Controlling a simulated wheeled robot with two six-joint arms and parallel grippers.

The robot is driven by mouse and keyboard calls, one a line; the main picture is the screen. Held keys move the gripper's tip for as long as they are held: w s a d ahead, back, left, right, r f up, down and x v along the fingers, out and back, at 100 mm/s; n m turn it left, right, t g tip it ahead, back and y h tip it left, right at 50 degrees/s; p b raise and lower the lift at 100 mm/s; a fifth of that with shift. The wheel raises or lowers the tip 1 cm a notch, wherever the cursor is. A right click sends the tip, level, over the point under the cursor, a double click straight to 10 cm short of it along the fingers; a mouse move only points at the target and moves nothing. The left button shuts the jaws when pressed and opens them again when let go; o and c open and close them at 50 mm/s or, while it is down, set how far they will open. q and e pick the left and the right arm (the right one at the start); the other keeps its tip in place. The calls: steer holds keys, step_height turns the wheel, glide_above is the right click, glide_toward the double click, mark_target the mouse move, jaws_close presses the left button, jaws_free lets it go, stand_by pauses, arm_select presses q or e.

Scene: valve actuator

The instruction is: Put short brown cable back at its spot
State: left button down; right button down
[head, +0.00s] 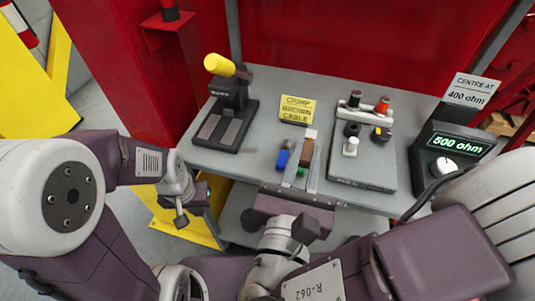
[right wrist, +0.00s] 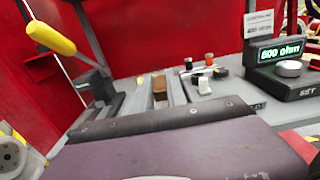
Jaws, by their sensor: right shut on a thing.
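The short brown cable (head: 307,151) shows as a brown block between the fingers of my right gripper (head: 307,146). It also shows between the fingers in the right wrist view (right wrist: 160,87). The right gripper is shut on it, over the middle of the grey table (head: 255,166). A blue piece (head: 283,158) is just left of the fingers, and a small green piece (head: 302,172) shows between them, nearer the palm. I cannot tell whether the brown cable touches the table. My left gripper (head: 181,219) hangs left of the table's front edge; its jaw opening is unclear.
A crimping tool (head: 227,112) with a yellow handle stands at the left. A yellow sign (head: 295,109) reads "CRIMP BROWN CABLE". A grey terminal plate (head: 374,176) with several posts is to the right.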

mark_target(262, 163)
steer(key=w+a+f+p, duration=0.1)
steer(key=w+a+f, duration=0.1)
steer(key=w+a+f+p, duration=0.1)
steer(key=w+a+f, duration=0.1)
steer(key=shift+w+a+f+p, duration=0.2)
steer(key=shift+w+p, duration=0.15)
steer(key=w+a+f, duration=0.1)
steer(key=w+a+f+b, duration=0.1)
steer(key=w+a, duration=0.1)
steer(key=shift+w+a+f, duration=0.1)
steer(key=shift+w+f, duration=0.15)
step_height(262, 163, down, 4)
steer(key=shift+b, duration=1.25)
steer(key=shift+r, duration=0.1)
